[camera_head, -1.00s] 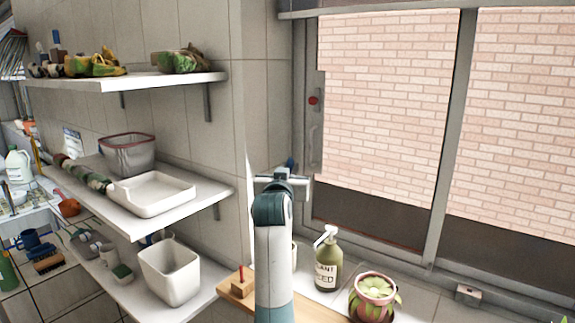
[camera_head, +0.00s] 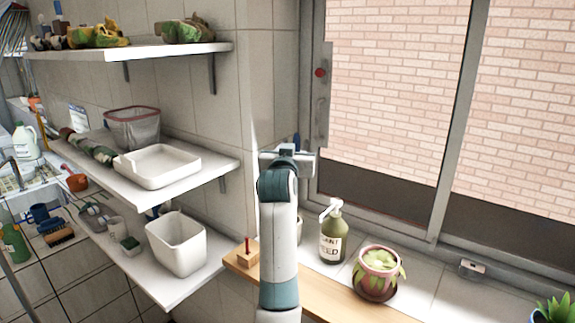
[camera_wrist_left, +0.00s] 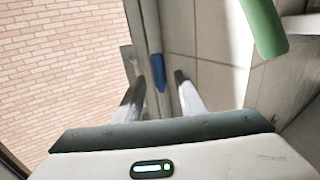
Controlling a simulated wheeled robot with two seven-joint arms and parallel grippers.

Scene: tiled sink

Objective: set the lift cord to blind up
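My left gripper (camera_head: 287,154) is raised in front of the wall corner beside the window. In the left wrist view its two fingers (camera_wrist_left: 162,88) are apart, so it is open. A slim blue piece (camera_wrist_left: 159,75), probably the lift cord's handle, shows between the fingertips. I cannot tell whether it lies between them or beyond them. In the head view a bit of blue (camera_head: 296,139) shows just behind the gripper. The rest of the cord cannot be made out, and no blind covers the visible window panes. My right gripper is not in view.
Shelves (camera_head: 200,172) with bins stand left of my arm. Below it are a wooden ledge (camera_head: 330,296), a soap bottle (camera_head: 333,236) and a potted plant (camera_head: 377,272). A red knob (camera_head: 320,72) is on the window frame. A green cylinder (camera_wrist_left: 263,25) shows in the wrist view.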

